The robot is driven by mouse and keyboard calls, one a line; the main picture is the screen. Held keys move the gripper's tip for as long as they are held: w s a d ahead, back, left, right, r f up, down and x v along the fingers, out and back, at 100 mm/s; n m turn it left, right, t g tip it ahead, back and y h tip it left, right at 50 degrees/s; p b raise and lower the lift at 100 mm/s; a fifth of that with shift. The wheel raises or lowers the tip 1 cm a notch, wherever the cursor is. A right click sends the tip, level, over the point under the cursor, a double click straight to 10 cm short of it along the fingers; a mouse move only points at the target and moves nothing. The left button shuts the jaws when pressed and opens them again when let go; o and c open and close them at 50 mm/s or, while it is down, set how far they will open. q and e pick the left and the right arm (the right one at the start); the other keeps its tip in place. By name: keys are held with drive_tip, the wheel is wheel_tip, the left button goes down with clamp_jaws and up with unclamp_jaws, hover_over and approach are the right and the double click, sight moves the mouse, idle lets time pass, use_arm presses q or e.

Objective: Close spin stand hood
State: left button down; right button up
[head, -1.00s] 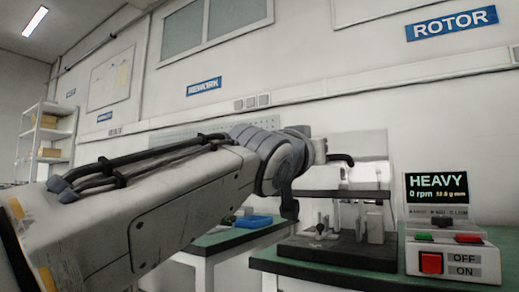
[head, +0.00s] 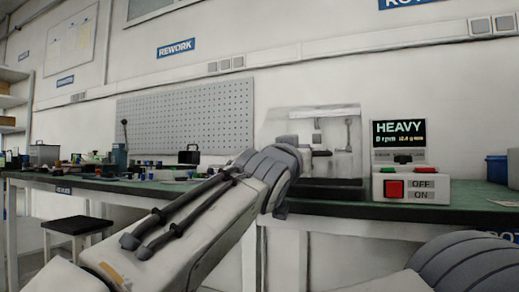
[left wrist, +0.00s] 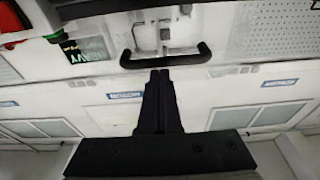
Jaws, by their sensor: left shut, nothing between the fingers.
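The spin stand hood (head: 338,115) is a clear box-like cover at the back of the bench, over the stand's dark base (head: 335,190). I cannot tell whether its lower edge meets the base. In the left wrist view, turned upside down, the hood's black bar handle (left wrist: 187,59) crosses just ahead of my left gripper (left wrist: 161,73). The fingers are shut and empty, with tips close to the handle; contact is unclear. In the head view my left gripper (head: 321,153) is a small dark shape in front of the hood, partly hidden by my wrist. My right gripper is out of view.
The control box (head: 450,190) with a red button and a screen (head: 398,133) reading HEAVY stands just right of the hood. A blue bin (head: 497,169) is farther right. Small parts clutter the left bench, and a black stool (head: 77,226) stands before it.

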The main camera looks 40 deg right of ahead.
use_arm(q)
drive_tip(key=shift+w+d+f+y, duration=0.15)
drive_tip(key=shift+d+f, duration=0.1)
drive_tip(key=shift+f, duration=0.45)
drive_tip(key=shift+w+d+f+y, duration=0.15)
drive_tip(key=shift+d+f, duration=0.1)
drive_tip(key=shift+f, duration=0.4)
drive_tip(key=s+a+r+p, duration=0.2)
drive_tip(key=a+r, duration=0.1)
drive_tip(key=r, duration=0.2)
drive_tip(key=s+a+f+b, duration=0.2)
drive_tip(key=a+f+b, duration=0.3)
drive_tip(key=b, duration=0.5)
drive_tip(key=shift+s+a+f, duration=0.15)
drive_tip(key=shift+a+f, duration=0.1)
drive_tip(key=shift+f, duration=0.75)
